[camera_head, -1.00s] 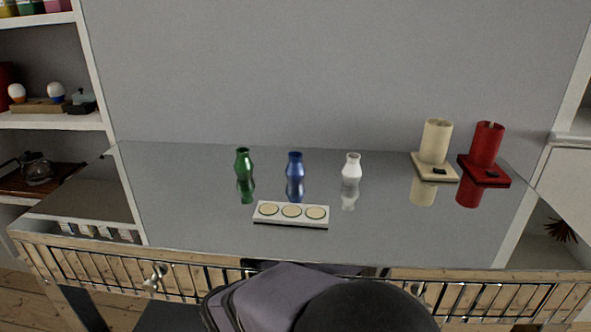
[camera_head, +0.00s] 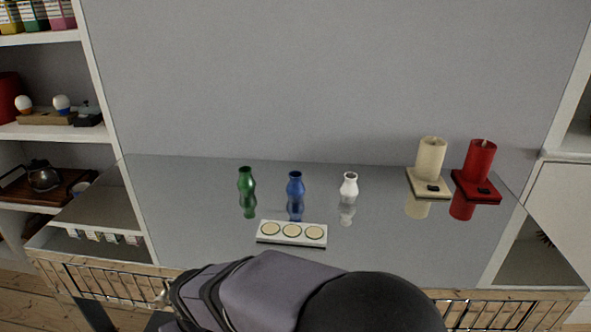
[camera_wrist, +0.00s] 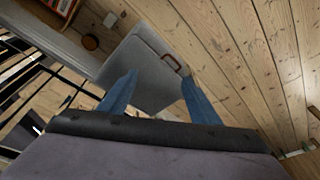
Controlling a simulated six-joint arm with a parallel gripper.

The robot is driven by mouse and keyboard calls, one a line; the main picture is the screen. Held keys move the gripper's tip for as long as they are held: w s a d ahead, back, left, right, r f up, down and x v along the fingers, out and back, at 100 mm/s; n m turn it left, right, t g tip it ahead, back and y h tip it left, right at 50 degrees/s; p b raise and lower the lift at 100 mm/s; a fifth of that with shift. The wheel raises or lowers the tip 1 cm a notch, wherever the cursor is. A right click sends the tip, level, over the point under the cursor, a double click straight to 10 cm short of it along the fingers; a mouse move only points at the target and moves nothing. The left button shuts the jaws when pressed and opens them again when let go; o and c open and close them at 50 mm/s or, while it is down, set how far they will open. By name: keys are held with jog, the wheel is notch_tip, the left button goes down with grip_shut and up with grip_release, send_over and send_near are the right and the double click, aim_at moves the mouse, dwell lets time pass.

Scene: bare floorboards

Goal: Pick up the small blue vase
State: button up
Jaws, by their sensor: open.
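The small blue vase (camera_head: 296,186) stands upright on the glossy grey tabletop (camera_head: 200,215), between a green vase (camera_head: 246,180) on its left and a white vase (camera_head: 349,186) on its right. Its reflection shows below it. In the wrist view my gripper (camera_wrist: 158,88) is open, its two blue fingers apart with nothing between them. That view shows floorboards and a cabinet, and no vase. In the head view my arm covers the bottom middle, and the fingers cannot be seen there.
A white tray with three round inlays (camera_head: 291,242) lies in front of the blue vase. A cream candle (camera_head: 430,160) and a red candle (camera_head: 479,162) stand on bases at the right. A wall rises behind the table. The tabletop's left part is clear.

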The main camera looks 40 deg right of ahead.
jog(key=w+a+r+t+y+p, duration=0.1)
jog(key=w+a+r+t+p, duration=0.2)
jog(key=r, duration=0.4)
jog(key=w+a+r+m+t+p, duration=0.1)
jog(key=w+r+p, duration=0.2)
jog(key=w+r, duration=0.3)
jog(key=w+a+r+t+y+p, duration=0.1)
jog(key=w+a+r+t+p, duration=0.15)
jog(key=r, duration=0.65)
notch_tip(320, 180, up, 3)
jog(key=m+g+h+p, duration=0.25)
jog(key=h+p, duration=0.25)
jog(key=p, duration=2.4)
send_over(295, 185)
jog(key=s, duration=0.1)
jog(key=shift+s+a+n+g, duration=0.15)
jog(key=shift+a+n+g, duration=0.15)
jog(key=shift+n, duration=0.05)
jog(key=shift+s+d+f, duration=0.15)
jog(key=shift+s+f, duration=0.1)
jog(key=shift+f, duration=0.1)
jog(key=shift+s+p+x, duration=0.2)
jog(key=shift+p+x, duration=0.2)
jog(key=shift+x, duration=3.25)
jog(key=shift+f, duration=0.1)
